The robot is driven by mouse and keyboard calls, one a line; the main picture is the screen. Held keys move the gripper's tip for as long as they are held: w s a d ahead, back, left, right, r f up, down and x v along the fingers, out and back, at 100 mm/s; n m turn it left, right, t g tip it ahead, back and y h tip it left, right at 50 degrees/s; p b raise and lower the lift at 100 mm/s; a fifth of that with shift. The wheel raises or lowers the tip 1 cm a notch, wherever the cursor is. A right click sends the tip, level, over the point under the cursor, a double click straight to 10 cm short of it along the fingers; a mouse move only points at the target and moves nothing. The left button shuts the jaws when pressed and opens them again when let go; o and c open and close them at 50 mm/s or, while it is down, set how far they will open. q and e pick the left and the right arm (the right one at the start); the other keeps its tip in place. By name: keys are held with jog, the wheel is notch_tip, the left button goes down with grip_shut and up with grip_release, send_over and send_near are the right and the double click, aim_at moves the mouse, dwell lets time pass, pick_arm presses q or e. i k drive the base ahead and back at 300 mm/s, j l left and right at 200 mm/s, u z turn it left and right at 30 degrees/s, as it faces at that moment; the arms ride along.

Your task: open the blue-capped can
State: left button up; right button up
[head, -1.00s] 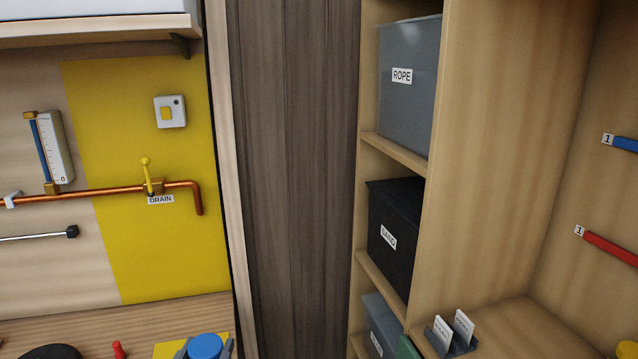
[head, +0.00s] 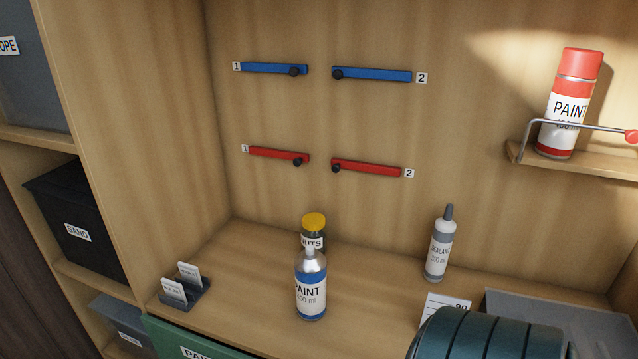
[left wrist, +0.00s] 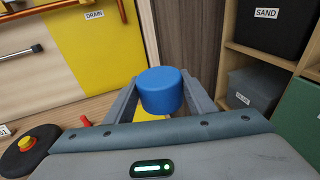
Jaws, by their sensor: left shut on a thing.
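The paint can with the blue label (head: 311,285) stands upright on the wooden shelf in the head view. Its top is bare, with a pale nozzle and no cap on it. The blue cap (left wrist: 161,91) is in the left wrist view, between the two fingers of my left gripper (left wrist: 168,88). The gripper is shut on it, over the workbench near the yellow panel and away from the can. The cap's underside is hidden. My left gripper is outside the head view, and my right gripper is in neither view.
A yellow-lidded jar (head: 313,230) stands close behind the can. A sealant bottle (head: 439,247) stands to the right. A card holder (head: 185,292) is at the left. A teal ribbed cylinder (head: 490,337) fills the lower right. A red-capped paint can (head: 570,105) is on a railed ledge.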

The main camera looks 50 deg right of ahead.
aim_at(310, 265)
jog(key=i+j, duration=0.1)
jog(key=j, duration=0.35)
jog(key=i+j, duration=0.1)
jog(key=j, duration=0.4)
jog(key=z, duration=3.5)
